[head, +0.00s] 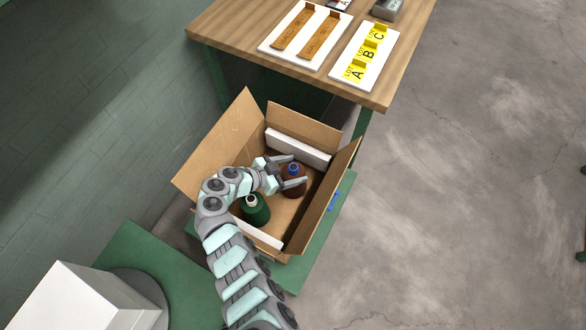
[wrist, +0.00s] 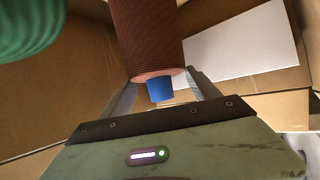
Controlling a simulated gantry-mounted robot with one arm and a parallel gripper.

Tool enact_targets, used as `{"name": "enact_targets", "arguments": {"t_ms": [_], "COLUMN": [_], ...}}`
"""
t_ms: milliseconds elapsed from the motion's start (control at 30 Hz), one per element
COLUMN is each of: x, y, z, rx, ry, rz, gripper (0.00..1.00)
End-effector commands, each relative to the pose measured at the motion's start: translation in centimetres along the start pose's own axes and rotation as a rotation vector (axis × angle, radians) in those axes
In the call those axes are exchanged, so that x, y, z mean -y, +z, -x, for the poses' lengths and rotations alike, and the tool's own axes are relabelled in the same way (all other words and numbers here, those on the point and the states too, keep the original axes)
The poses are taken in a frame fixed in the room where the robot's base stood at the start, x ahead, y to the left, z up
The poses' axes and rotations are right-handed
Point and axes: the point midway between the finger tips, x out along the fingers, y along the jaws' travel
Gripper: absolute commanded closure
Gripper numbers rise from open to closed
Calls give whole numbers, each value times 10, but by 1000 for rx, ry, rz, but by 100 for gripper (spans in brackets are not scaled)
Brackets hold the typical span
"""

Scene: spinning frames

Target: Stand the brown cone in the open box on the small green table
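The brown cone (head: 291,188) stands upright with its blue tip (head: 293,168) up, inside the open cardboard box (head: 228,140) near the box's right side. The brown cone (wrist: 147,35) fills the middle top of the wrist view, its blue tip (wrist: 160,90) towards my gripper. My gripper (head: 294,171) is at the cone's upper part with its fingers apart, one on each side. In the wrist view the cone hides the fingertips, so contact is unclear. The box stands on the small green table (head: 322,225).
A green cone (head: 257,212) stands in the box to the left and shows in the wrist view (wrist: 28,25). White panels (head: 298,148) line two box walls. The raised flaps (head: 334,190) surround my gripper. A wooden bench (head: 232,25) with trays stands behind.

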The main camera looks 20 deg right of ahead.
Motion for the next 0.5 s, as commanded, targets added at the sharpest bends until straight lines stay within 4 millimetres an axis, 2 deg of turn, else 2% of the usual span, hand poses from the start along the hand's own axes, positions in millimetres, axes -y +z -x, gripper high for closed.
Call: {"name": "enact_targets", "arguments": {"t_ms": [33, 200, 500], "x": [0, 0, 0], "y": [0, 0, -1], "z": [0, 0, 1], "rx": [0, 0, 0], "ry": [0, 0, 0], "rz": [0, 0, 1], "gripper": [25, 11, 10]}}
